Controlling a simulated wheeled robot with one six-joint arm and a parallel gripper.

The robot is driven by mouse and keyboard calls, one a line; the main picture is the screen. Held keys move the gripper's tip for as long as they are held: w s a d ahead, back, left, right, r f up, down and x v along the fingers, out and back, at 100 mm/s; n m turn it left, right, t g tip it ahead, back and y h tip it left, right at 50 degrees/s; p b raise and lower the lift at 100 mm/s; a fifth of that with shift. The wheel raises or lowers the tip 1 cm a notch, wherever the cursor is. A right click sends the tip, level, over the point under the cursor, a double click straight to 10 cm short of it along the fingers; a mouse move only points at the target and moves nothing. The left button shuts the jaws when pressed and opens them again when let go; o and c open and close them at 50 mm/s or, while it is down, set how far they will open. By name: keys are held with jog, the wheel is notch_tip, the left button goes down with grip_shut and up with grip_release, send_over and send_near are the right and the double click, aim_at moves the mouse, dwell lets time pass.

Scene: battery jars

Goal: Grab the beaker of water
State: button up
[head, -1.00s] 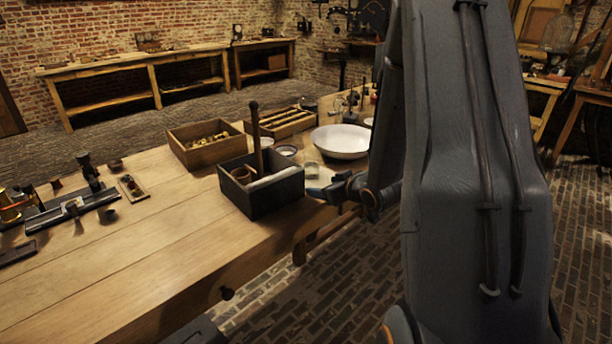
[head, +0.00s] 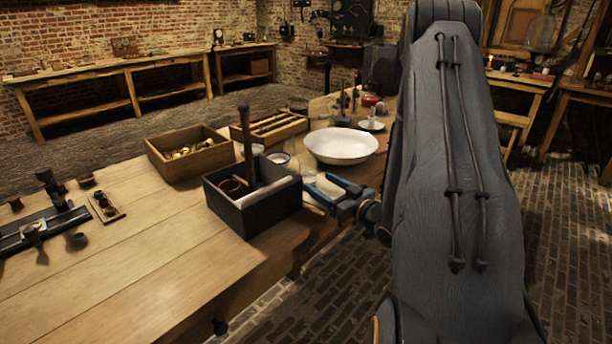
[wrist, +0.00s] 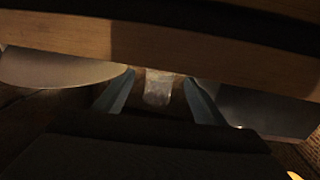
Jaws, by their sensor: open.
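The beaker of water (wrist: 158,88) is a small clear glass vessel in the wrist view, between the two fingers of my gripper (wrist: 158,78). The fingers are open, one on each side, and I cannot tell whether either touches the glass. In the head view my gripper (head: 331,188) is low at the table's right edge, between the dark box and the white bowl. There the beaker is hard to make out near the fingertips.
The dark box (head: 250,218) with an upright rod stands close left of my gripper. The white bowl (head: 341,147) is just behind. Wooden trays (head: 188,155) sit further back on the wooden table (head: 130,270).

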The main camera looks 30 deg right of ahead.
aim_at(314, 177)
jog(key=x, duration=0.3)
jog(key=p+x, duration=0.1)
jog(key=x, duration=0.2)
jog(key=shift+w+r, duration=0.25)
jog(key=shift+w, duration=0.05)
jog(key=shift+c, duration=0.4)
jog(key=c, duration=1.2)
jog(key=shift+o, duration=0.2)
jog(key=shift+r, duration=0.2)
